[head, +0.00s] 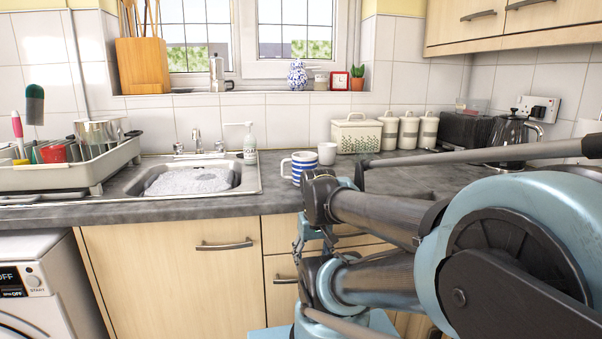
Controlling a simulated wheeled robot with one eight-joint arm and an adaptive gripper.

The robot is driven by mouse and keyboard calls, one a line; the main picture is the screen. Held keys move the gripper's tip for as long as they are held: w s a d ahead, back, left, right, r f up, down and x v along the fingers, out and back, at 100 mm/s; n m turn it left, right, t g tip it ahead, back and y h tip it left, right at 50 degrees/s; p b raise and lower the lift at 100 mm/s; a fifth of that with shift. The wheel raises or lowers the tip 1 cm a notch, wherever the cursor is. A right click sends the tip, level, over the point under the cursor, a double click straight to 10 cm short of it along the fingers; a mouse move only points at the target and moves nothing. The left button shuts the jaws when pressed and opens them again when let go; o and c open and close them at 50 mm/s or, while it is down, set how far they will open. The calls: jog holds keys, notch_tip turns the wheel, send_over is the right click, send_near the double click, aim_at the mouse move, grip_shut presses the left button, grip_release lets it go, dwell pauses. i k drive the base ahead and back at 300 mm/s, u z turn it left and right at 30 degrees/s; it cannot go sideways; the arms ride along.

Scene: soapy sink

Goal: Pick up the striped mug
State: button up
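The striped mug (300,166) is white with blue bands. It stands upright on the grey worktop, right of the sink, with its handle on the left side. The top of my arm covers a little of its lower right. My arm is folded in the right half of the head view. What seems to be my gripper (301,240) hangs in front of the cupboard fronts, below the worktop edge and below the mug, apart from it. Its fingers are small and partly hidden by my arm, so I cannot tell whether they are open.
A plain pale mug (327,153) stands close behind and right of the striped one. The sink (247,178) with suds and a soap bottle (249,145) is to the left. A bread bin (356,134) and canisters (409,132) stand behind. Bare worktop (278,199) lies before the mug.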

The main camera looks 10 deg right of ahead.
aim_at(302, 160)
jog(key=z, duration=0.5)
jog(key=k, duration=1.1)
jog(key=z, duration=0.25)
jog(key=i, duration=0.65)
jog(key=u, duration=0.15)
